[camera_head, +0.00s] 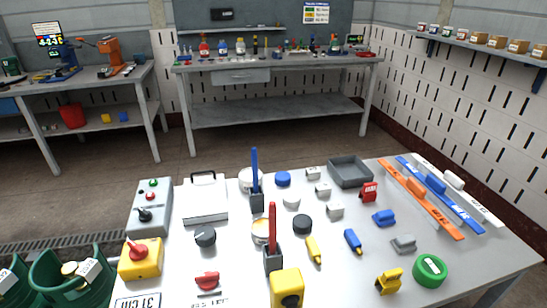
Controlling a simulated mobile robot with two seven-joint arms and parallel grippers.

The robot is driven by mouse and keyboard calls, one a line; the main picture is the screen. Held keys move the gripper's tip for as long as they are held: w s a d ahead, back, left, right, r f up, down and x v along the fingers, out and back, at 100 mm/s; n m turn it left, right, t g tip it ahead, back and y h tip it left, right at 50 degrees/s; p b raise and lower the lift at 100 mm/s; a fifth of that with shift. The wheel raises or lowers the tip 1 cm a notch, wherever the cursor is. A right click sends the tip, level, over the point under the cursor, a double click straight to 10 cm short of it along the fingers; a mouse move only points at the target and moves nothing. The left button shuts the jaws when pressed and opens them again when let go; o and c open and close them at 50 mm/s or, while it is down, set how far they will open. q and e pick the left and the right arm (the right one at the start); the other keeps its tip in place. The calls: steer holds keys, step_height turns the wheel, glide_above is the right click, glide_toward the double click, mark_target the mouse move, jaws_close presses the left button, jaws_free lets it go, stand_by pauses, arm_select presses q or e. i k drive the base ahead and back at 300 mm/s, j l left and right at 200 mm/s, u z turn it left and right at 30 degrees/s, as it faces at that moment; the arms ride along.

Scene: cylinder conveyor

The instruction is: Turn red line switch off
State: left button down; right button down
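The grey table (350,270) in front of me holds several switches, and I cannot tell which one is the red line switch. A red lever (272,222) stands nearly upright on a dark block; a blue lever (255,166) stands behind it. A red rotary knob (207,280) lies near the front left. A yellow box (140,262) carries a red knob (138,248). A small red block switch (369,191) sits at the right, and a grey control box (150,207) with a black knob is at the left. Neither of my grippers shows.
A grey tray (350,171) is at the back. Orange, blue and white strips (420,199) line the right. Green containers (75,272) stand lower left.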

mark_target(138, 252)
steer(key=u, duration=0.35)
steer(key=j+u, duration=0.2)
steer(key=u, duration=0.15)
steer(key=k+j+u, duration=0.1)
steer(key=u, duration=0.3)
